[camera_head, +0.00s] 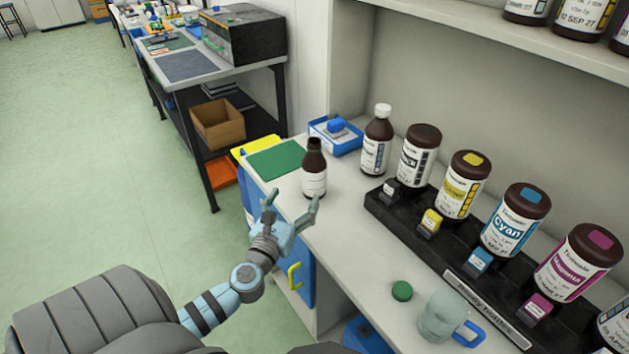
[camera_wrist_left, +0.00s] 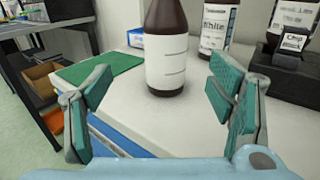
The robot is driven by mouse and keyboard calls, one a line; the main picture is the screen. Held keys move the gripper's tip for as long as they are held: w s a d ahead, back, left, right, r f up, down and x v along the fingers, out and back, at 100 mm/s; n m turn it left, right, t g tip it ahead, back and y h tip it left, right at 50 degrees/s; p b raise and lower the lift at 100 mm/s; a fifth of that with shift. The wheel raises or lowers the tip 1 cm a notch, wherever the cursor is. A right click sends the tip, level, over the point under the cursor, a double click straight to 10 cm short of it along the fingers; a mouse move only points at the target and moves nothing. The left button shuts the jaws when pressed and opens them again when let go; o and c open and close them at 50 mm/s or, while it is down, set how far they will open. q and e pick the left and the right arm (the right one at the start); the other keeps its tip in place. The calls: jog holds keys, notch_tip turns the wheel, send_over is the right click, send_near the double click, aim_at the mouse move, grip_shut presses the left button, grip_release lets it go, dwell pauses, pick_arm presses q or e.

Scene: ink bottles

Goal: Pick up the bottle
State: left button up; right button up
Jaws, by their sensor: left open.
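A brown bottle with a white label (camera_head: 314,174) stands upright on the white counter (camera_head: 352,240), near its left end. In the left wrist view the bottle (camera_wrist_left: 167,62) stands ahead, between the two fingers in the picture; its top is cut off. My left gripper (camera_head: 293,208) is open and empty, just in front of the bottle and apart from it. Its green-padded fingers (camera_wrist_left: 157,110) are spread wide in the left wrist view. My right gripper is not in view.
A white-capped bottle (camera_head: 377,141) and several ink bottles, such as the cyan one (camera_head: 514,222), stand to the right by a black rack (camera_head: 440,250). A green mat (camera_head: 274,158) and blue tray (camera_head: 335,137) lie behind. A green cap (camera_head: 402,291) and a clear jug (camera_head: 440,314) are nearer.

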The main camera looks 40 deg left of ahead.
aim_at(314, 169)
pick_arm(q)
jog(key=x, duration=0.8)
jog(key=d+b+x, duration=0.1)
jog(key=x, duration=0.3)
jog(key=shift+w+a+f, duration=0.1)
jog(key=shift+w, duration=0.2)
jog(key=shift+s, duration=0.1)
jog(key=c, duration=1.6)
jog(key=shift+o, duration=0.2)
jog(key=shift+r, duration=0.2)
